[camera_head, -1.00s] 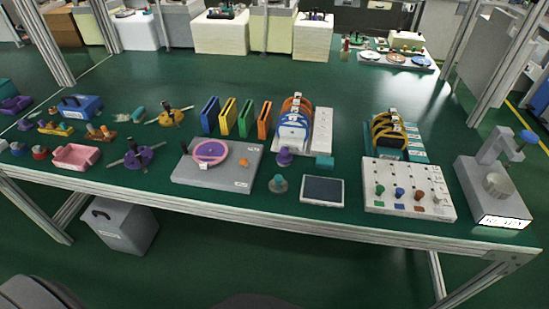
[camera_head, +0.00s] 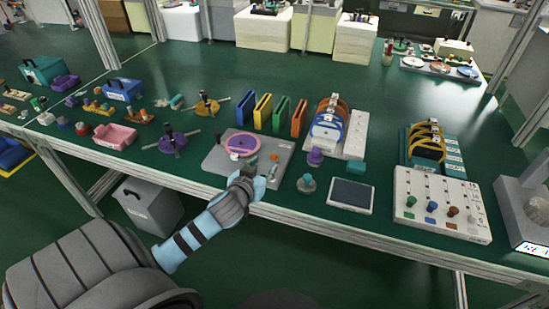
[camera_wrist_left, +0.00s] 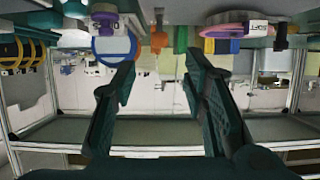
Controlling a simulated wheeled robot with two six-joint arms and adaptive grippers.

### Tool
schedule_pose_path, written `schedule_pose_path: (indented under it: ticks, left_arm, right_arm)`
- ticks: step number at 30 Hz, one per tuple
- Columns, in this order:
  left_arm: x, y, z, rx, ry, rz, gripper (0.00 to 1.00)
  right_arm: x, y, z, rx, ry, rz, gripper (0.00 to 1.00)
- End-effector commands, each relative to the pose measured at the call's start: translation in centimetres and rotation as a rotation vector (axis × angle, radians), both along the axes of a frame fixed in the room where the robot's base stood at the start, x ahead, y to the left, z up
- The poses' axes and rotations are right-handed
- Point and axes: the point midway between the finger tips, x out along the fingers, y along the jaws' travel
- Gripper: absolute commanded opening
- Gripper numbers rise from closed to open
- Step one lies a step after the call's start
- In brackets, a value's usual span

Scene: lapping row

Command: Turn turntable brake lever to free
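The turntable (camera_head: 242,144) is a pink-purple disc with a white label on a grey base plate (camera_head: 215,160) near the table's front edge. A small orange part (camera_head: 275,157), which looks like the brake lever, stands on the plate right of the disc. My left gripper (camera_head: 262,172) is over the plate's front edge, just in front of the orange part. The disc (camera_wrist_left: 235,29) shows at the top of the left wrist view. There my left gripper (camera_wrist_left: 162,68) has its dark fingers spread, with nothing between them. Contact with the lever cannot be seen. My right gripper is not in view.
Behind the plate stand several upright coloured panels (camera_head: 280,112). To its right are a purple knob (camera_head: 315,156), a green-grey knob (camera_head: 306,183) and a dark-screened tablet (camera_head: 351,194). A purple handled part (camera_head: 172,142) lies left. The table behind is mostly clear.

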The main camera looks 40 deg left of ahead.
Motion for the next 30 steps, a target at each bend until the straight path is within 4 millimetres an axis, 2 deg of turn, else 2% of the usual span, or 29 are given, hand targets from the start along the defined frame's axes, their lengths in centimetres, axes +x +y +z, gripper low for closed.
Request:
schedule_pose_path:
  ticks: [3, 9, 15, 23, 30]
  left_arm:
    - [3.2, 1.1, -1.7, -0.001, 0.0, 0.003, 0.4]
    - [7.6, 2.6, -3.6, -0.001, 0.0, 0.0, 0.4]
    - [9.4, 3.2, -4.4, 0.0, 0.002, -0.001, 0.4]
    - [9.6, 3.3, -4.4, 0.0, 0.002, -0.003, 0.4]
    - [9.6, 3.3, -4.4, 0.0, 0.002, -0.003, 0.02]
  right_arm:
    - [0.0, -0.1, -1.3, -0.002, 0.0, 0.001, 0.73]
    - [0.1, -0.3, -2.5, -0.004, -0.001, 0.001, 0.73]
    - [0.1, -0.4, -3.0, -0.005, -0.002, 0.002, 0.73]
    - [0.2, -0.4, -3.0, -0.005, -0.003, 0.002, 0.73]
    - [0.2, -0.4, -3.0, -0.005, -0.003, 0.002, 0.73]
